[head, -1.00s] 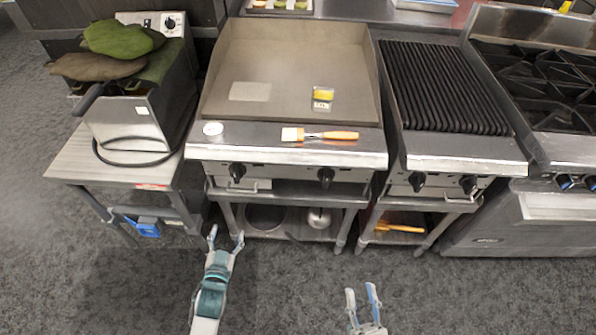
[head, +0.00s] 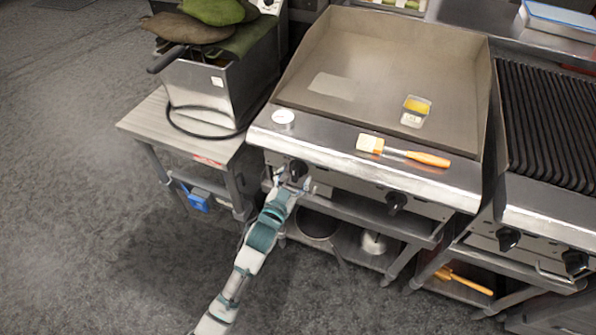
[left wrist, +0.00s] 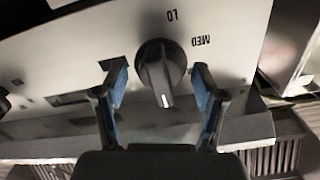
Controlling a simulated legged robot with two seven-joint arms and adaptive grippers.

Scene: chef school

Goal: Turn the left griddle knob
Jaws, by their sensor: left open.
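The griddle (head: 375,85) stands in the middle of the head view. Its left knob (head: 298,169) is black and sits on the front panel. In the left wrist view the knob (left wrist: 160,70) is close, with a pale pointer line facing down and "LO" and "MED" printed on the panel beside it. My left gripper (head: 290,182) is at the left knob. In the left wrist view its open fingers (left wrist: 160,95) stand on either side of the knob, with a visible gap on each side. The griddle's right knob (head: 397,201) is apart from my gripper. My right gripper is out of view.
A side table (head: 160,125) with a fryer stands left. A charbroiler (head: 550,125) stands right. The floor in front is clear.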

